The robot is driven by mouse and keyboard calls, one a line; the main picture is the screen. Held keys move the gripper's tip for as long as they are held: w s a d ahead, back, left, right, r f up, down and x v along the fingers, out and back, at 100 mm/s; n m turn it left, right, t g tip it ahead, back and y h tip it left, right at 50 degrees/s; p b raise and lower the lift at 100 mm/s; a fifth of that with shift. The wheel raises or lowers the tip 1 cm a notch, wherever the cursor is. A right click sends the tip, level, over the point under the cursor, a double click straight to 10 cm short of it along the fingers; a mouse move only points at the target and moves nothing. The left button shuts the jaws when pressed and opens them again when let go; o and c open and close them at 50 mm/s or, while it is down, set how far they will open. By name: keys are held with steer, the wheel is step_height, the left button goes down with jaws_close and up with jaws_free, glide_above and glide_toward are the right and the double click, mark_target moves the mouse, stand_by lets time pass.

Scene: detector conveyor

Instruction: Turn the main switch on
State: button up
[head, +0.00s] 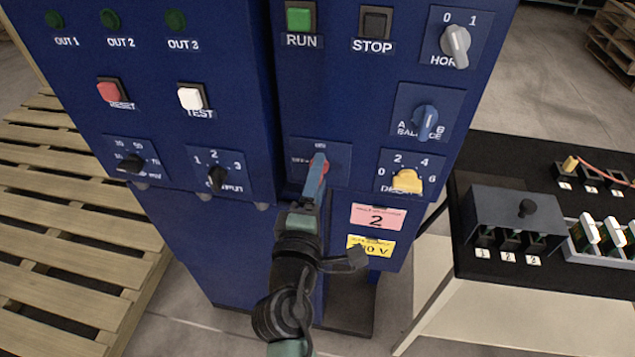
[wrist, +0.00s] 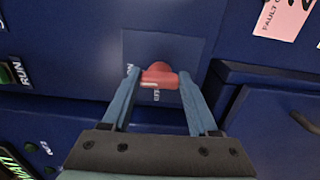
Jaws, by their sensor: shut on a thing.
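The main switch appears to be the red knob (head: 319,159) on a small plate low on the blue cabinet, between the black rotary switches and the yellow knob. Its plate lettering is too small to read surely. My gripper (head: 316,170) reaches up to it from below, and its blue fingers cover most of the knob. In the wrist view the red knob (wrist: 160,72) sits between my two fingertips (wrist: 160,82), one on each side. My gripper is shut on it. Which position the knob points to is hard to tell.
A yellow knob (head: 407,181) and a blue knob (head: 425,122) are close on the right. A black rotary switch (head: 217,178) is on the left. A black table (head: 570,286) with a grey box stands at right. Wooden pallets (head: 60,240) lie at left.

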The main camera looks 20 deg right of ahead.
stand_by(0.5)
steer(key=o, duration=1.4)
steer(key=b+v, duration=0.2)
steer(key=v, duration=1.1)
